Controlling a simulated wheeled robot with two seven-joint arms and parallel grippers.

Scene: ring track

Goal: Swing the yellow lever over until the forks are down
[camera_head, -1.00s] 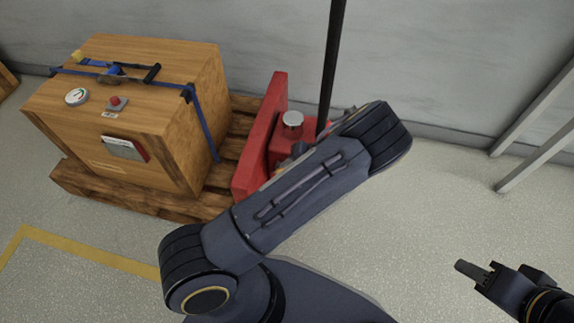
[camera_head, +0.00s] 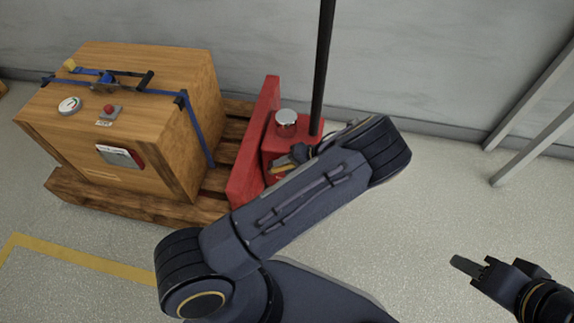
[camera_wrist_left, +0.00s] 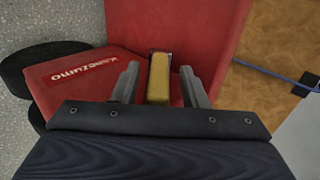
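The yellow lever (camera_wrist_left: 159,80) stands in a dark slot in the red body of the pallet truck (camera_wrist_left: 215,30). In the wrist view my left gripper (camera_wrist_left: 159,70) is open, with one finger on each side of the lever and small gaps between. In the head view the lever (camera_head: 283,168) shows as a small yellow piece at the red pump body (camera_head: 285,140), beside my left gripper (camera_head: 298,156), which my forearm partly hides. The forks are hidden under the wooden pallet (camera_head: 130,205). My right gripper (camera_head: 468,266) hangs away at the lower right, apparently empty.
A wooden crate (camera_head: 150,130) with a blue strap (camera_head: 196,130) sits on the pallet. A black tiller pole (camera_head: 322,70) rises beside the pump body. Behind is a grey wall (camera_head: 420,60), with metal rails (camera_head: 545,140) at right. Floor on the right is clear.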

